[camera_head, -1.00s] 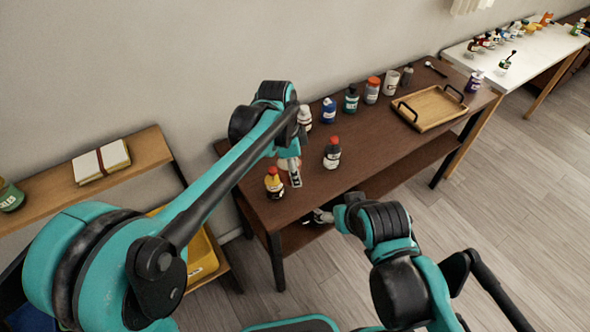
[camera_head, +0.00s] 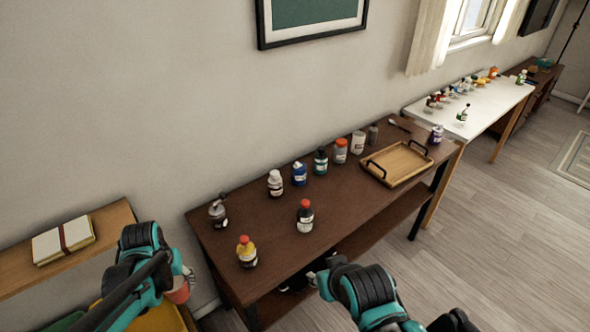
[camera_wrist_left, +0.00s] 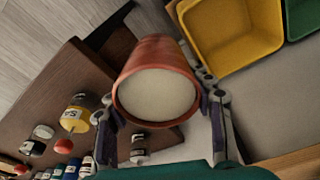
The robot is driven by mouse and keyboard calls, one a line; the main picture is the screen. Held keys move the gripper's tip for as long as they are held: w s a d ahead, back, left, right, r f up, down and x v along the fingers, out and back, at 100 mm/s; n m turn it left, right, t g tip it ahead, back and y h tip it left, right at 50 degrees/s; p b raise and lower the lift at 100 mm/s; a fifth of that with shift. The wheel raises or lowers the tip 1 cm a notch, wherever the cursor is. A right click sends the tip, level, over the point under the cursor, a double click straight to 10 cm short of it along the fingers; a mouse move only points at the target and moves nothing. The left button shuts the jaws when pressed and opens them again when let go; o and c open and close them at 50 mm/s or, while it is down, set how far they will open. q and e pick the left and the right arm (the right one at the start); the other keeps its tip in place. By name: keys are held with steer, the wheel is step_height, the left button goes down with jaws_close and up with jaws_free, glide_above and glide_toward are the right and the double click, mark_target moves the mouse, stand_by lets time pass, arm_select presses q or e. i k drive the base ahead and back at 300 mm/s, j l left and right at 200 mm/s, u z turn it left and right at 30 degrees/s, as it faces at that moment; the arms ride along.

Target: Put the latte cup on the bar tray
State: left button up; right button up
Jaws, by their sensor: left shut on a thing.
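The latte cup, reddish-orange with a pale creamy inside, shows in the left wrist view (camera_wrist_left: 157,92) between my left gripper's fingers. In the head view the cup (camera_head: 178,291) is partly hidden by my left gripper (camera_head: 184,281), which is shut on it. It is held clear of the dark table, off its left end. The bar tray (camera_head: 372,172), light wood with two black handles, lies at the table's far right end, and no object shows in it. My right gripper (camera_head: 317,277) is low by the table's front edge; its fingers are too small and dark to read.
A row of jars, including an orange-capped one (camera_head: 340,152), lines the back. A wooden shelf (camera_head: 110,222) and a yellow bin (camera_wrist_left: 235,35) are at left.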

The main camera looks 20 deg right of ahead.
mark_target(407, 159)
steer(key=i+l, duration=0.1)
steer(key=l, duration=0.55)
steer(key=i+l, duration=0.1)
steer(key=l, duration=0.55)
steer(key=i+l+u, duration=0.1)
steer(key=l, duration=1.2)
steer(key=i+l, duration=0.15)
steer(key=l, duration=0.2)
steer(key=i+l, duration=0.15)
steer(key=l, duration=0.2)
steer(key=i+l, duration=0.2)
steer(key=l, duration=0.15)
steer(key=i+l, duration=0.15)
steer(key=l, duration=0.25)
steer(key=i+l+u, duration=0.1)
steer(key=l, duration=0.25)
steer(key=i+l, duration=0.2)
steer(key=l, duration=0.15)
steer(key=i+l, duration=0.15)
steer(key=l, duration=0.2)
